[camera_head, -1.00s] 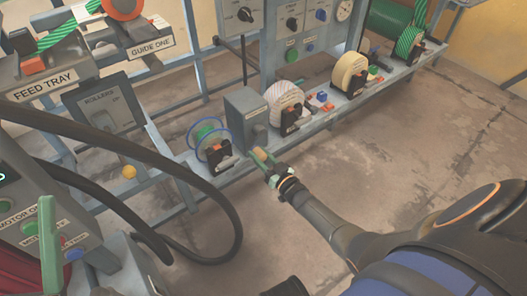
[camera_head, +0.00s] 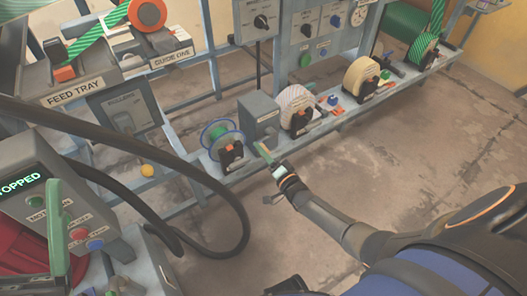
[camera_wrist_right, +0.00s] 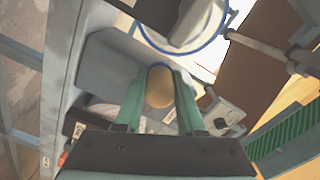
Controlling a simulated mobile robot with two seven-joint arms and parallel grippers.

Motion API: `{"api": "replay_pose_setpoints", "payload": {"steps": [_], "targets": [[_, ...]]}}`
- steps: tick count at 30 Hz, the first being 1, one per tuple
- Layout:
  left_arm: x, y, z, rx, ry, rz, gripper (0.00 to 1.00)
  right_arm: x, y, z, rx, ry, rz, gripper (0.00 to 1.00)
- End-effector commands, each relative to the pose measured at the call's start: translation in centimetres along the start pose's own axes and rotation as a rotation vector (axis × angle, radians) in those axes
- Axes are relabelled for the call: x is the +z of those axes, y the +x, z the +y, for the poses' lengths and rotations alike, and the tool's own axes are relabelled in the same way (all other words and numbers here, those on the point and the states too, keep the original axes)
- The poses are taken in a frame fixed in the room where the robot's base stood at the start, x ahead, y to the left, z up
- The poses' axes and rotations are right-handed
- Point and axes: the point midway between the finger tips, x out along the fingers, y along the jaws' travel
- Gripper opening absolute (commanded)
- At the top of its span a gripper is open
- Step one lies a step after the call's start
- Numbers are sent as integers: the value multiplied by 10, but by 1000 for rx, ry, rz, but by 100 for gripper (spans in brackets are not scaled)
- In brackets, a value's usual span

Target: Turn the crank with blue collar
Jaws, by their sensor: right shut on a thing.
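My right gripper (camera_head: 266,152) is beside the front of a grey box (camera_head: 258,113) on the low rail. In the right wrist view, its two green fingers (camera_wrist_right: 160,98) are shut on the crank's rounded tan knob (camera_wrist_right: 160,88), one on each side. A thin blue edge shows at the knob's far end; I cannot tell whether it is the collar. The crank's arm and shaft are hidden behind the knob and fingers. In the head view the knob is too small to make out.
A blue-rimmed reel (camera_head: 222,143) stands left of the box, and a white roll (camera_head: 297,108) stands right of it. A black hose (camera_head: 247,222) loops at the left. The floor right of the rail is open.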

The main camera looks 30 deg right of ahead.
Motion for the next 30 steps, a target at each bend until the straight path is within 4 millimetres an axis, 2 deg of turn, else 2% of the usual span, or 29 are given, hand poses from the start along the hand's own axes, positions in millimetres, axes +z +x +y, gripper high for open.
{"api": "replay_pose_setpoints", "payload": {"steps": [16, 30], "targets": [[-7, 6, -4, -2, 11, -2, 67, -18, -1, -26, 1, 519, -4, 0], [-1, 1, -1, -5, 3, -4, 67, -39, -1, -36, 2, 919, -3, 0]]}}
